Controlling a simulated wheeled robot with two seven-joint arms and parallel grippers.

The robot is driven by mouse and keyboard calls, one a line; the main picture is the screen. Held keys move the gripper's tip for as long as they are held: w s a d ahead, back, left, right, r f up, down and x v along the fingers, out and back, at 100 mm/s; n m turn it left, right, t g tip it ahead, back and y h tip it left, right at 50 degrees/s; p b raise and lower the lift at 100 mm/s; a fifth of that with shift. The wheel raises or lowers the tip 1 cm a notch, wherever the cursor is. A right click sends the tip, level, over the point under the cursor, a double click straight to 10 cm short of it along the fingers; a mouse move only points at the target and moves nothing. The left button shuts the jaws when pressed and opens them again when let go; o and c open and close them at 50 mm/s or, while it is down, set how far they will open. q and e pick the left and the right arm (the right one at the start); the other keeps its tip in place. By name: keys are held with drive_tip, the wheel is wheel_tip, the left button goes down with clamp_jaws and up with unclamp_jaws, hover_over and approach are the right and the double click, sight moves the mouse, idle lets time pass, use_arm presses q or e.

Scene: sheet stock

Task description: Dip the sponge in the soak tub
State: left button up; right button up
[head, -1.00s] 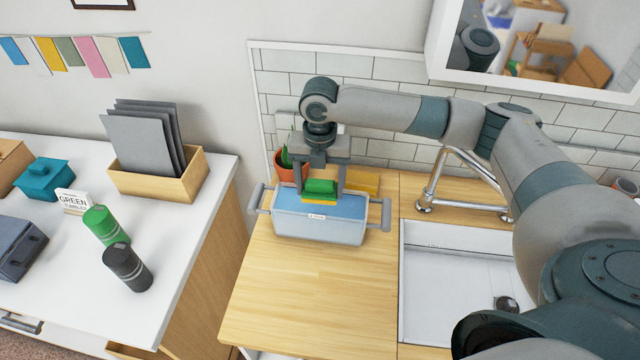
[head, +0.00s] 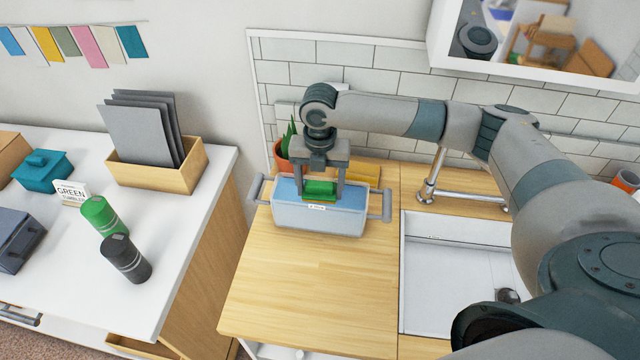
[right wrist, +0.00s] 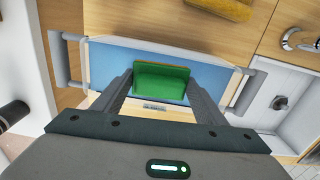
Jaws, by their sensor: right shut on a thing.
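The soak tub (head: 285,216) is a pale grey bin with side handles and blue water, standing on the wooden counter. The sponge (head: 319,187) is green on top, with a thin orange edge showing in the right wrist view (right wrist: 161,83). My right gripper (head: 320,192) points down over the tub and is shut on the sponge. The sponge sits low inside the tub, at about the water's surface; its lower part is hidden behind the tub's front wall. My left gripper is not in view.
A sink (head: 450,275) with a metal faucet (head: 429,185) lies to the right. A potted plant (head: 283,152) and a yellow item (head: 364,173) stand behind the tub. The counter front (head: 310,290) is clear. A white table (head: 180,240) with tumblers is at left.

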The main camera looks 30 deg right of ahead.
sight(320, 197)
drive_tip(key=shift+f+b, duration=0.6)
drive_tip(key=shift+f, duration=1.4)
drive_tip(key=shift+r+p, duration=1.6)
drive_tip(key=shift+r, duration=0.05)
drive_tip(key=shift+r+p, duration=0.45)
drive_tip(key=shift+r, duration=3.7)
